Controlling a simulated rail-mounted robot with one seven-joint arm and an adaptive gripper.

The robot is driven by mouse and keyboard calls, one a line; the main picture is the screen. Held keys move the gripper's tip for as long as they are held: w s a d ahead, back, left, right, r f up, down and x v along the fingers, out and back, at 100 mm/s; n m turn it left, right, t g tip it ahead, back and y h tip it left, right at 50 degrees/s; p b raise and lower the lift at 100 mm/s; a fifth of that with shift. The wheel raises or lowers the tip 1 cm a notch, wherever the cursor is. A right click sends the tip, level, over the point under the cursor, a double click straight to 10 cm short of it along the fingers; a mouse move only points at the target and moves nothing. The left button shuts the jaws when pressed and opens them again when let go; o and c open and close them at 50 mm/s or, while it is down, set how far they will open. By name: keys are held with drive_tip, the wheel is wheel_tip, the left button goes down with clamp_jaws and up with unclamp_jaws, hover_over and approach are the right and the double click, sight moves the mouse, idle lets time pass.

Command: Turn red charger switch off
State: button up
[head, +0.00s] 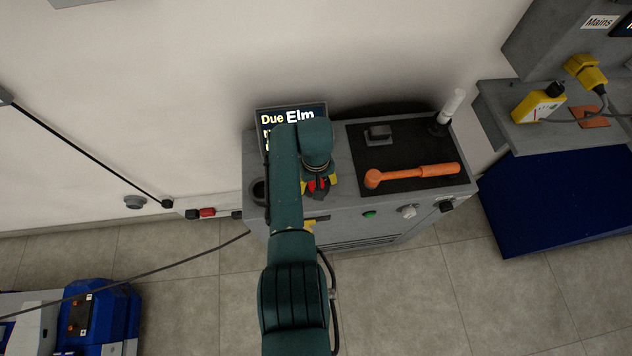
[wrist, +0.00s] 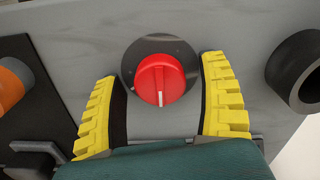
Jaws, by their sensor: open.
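The red charger switch (wrist: 160,79) is a round knob with a raised grip on a dark round plate, set in a grey surface. My gripper (wrist: 163,70) is open, with one yellow ribbed finger on each side of the knob. Gaps show between both fingers and the knob in that view. In the head view my gripper (head: 318,185) is over the grey cabinet (head: 345,218), and red shows between its fingers. My arm hides part of the cabinet top there.
An orange mallet (head: 415,174) lies on the cabinet's black mat (head: 400,155), near a dark block (head: 378,135) and a pale upright cylinder (head: 452,103). A screen (head: 268,117) stands behind my arm. A black cup-like holder (wrist: 298,72) is close to one finger.

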wheel_tip(320, 180, up, 12)
idle(0.4)
idle(0.3)
wheel_tip(320, 180, down, 3)
drive_tip(key=s+d, duration=0.2)
drive_tip(key=w+d+r+m+t, duration=0.1)
drive_tip(key=w+d+r+t, duration=0.1)
drive_tip(key=r+t, duration=0.5)
drive_tip(key=w+d+r+m+t, duration=0.15)
drive_tip(key=r+t, duration=0.25)
drive_tip(key=r, duration=0.6)
drive_tip(key=s+d+r+m+t, duration=0.1)
drive_tip(key=s+r+t, duration=0.5)
drive_tip(key=r, duration=0.6)
drive_tip(key=s+r+t, duration=0.4)
drive_tip(key=s+r, duration=0.3)
drive_tip(key=r, duration=0.5)
wheel_tip(320, 180, up, 40)
drive_tip(key=t+p, duration=0.1)
drive_tip(key=p, duration=3.7)
drive_tip(key=shift+s+m+p, duration=0.35)
drive_tip(key=shift+s+m, duration=0.1)
